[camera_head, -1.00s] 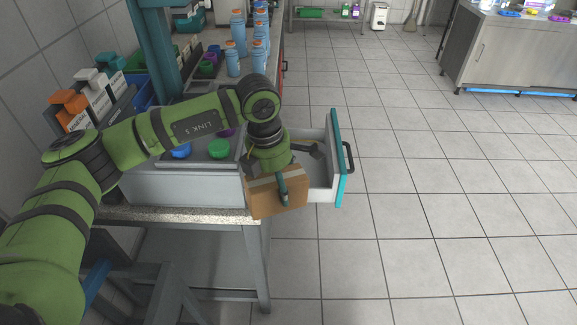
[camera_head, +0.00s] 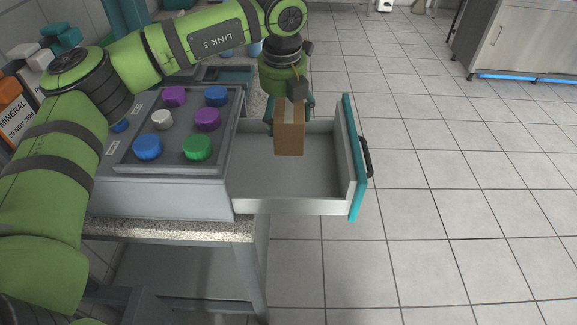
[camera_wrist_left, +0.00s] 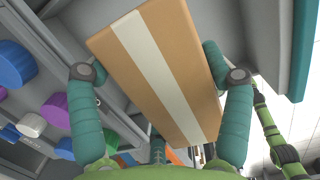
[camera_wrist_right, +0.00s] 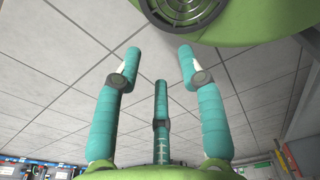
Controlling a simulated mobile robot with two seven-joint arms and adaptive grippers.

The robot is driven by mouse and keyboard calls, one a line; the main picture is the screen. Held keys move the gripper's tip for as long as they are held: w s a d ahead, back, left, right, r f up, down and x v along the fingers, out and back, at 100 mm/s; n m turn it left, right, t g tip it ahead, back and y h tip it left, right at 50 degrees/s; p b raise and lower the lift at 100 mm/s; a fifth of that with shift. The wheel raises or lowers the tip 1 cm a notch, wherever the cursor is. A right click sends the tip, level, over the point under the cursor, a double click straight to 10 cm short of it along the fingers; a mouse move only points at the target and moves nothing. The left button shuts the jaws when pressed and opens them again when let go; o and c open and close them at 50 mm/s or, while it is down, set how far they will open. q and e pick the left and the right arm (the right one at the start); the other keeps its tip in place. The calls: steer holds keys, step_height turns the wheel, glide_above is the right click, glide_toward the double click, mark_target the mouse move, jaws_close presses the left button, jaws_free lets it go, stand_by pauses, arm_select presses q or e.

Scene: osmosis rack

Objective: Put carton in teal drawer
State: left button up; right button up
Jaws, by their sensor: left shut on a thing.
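The brown carton (camera_head: 289,138) with a pale tape strip hangs over the open drawer in the head view. My left gripper (camera_head: 290,108) is shut on its upper part. In the left wrist view the carton (camera_wrist_left: 160,70) lies between the teal fingers of my left gripper (camera_wrist_left: 155,85). The drawer with the teal front (camera_head: 352,160) is pulled out to the right of the grey cabinet, and its grey floor looks empty. I cannot tell whether the carton's lower end touches the drawer floor. My right gripper (camera_wrist_right: 157,65) shows only in its wrist view, fingers apart and nothing between them.
The grey cabinet (camera_head: 160,195) beside the drawer carries several blue, purple, green and white caps. The drawer has a black handle (camera_head: 366,158). Clear tiled floor lies right of the drawer. A steel cabinet (camera_head: 515,45) stands far right.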

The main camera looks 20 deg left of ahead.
arm_select(q)
step_height(320, 180, down, 5)
steer(key=shift+w+a+r+p, duration=0.1)
steer(key=shift+w+p, duration=0.05)
steer(key=shift+p, duration=0.55)
steer(key=shift+f+p, duration=0.35)
steer(key=shift+f, duration=1.25)
step_height(320, 180, down, 2)
steer(key=shift+f, duration=0.35)
steer(key=o, duration=1.2)
steer(key=shift+o, duration=0.2)
arm_select(e)
steer(key=shift+s+d+r, duration=0.25)
steer(key=shift+s+r, duration=0.7)
steer(key=shift+s, duration=0.25)
steer(key=shift+d, duration=0.1)
